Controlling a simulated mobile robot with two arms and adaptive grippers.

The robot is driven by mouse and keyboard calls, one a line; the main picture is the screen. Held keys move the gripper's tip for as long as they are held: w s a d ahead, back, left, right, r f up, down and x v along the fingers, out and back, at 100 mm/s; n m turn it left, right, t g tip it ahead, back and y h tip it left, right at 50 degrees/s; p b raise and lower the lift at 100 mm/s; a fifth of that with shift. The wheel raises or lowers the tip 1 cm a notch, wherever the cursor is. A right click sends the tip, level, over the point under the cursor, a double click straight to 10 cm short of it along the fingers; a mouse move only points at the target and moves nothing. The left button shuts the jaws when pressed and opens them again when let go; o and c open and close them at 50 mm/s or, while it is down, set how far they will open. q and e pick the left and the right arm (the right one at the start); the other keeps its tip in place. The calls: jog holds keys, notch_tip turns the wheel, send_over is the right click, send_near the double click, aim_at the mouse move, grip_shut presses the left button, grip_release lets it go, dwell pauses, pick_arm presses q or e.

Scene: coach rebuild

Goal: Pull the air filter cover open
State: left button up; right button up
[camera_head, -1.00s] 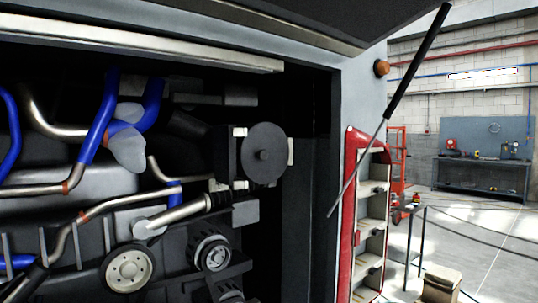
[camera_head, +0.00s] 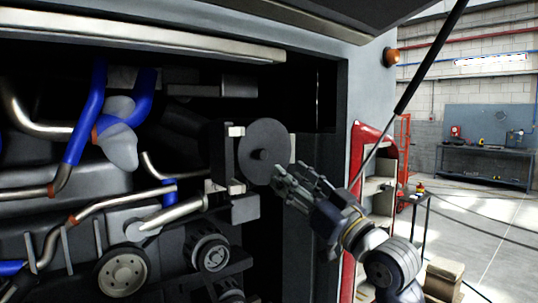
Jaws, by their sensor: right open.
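The air filter cover (camera_head: 264,141) is a dark grey round disc with a small knob at its centre. It sits against the filter housing (camera_head: 222,150) inside the open engine bay, and I see no gap that shows it open. My right gripper (camera_head: 284,178) is open and empty. It is just below and right of the disc, with its fingers pointing up and left towards the knob. Whether a fingertip touches the disc's lower edge I cannot tell. My left gripper is not in view.
Blue hoses (camera_head: 88,115), metal pipes and pulleys (camera_head: 122,270) fill the bay to the left. The bay's right frame edge (camera_head: 335,110) and a gas strut (camera_head: 425,70) stand near my right arm. A red shelf cart (camera_head: 372,185) and a workbench (camera_head: 485,160) are beyond.

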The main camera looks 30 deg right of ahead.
aim_at(264, 155)
jog(key=p+x, duration=0.3)
jog(key=x, duration=0.6)
jog(key=shift+f, duration=0.15)
grip_shut()
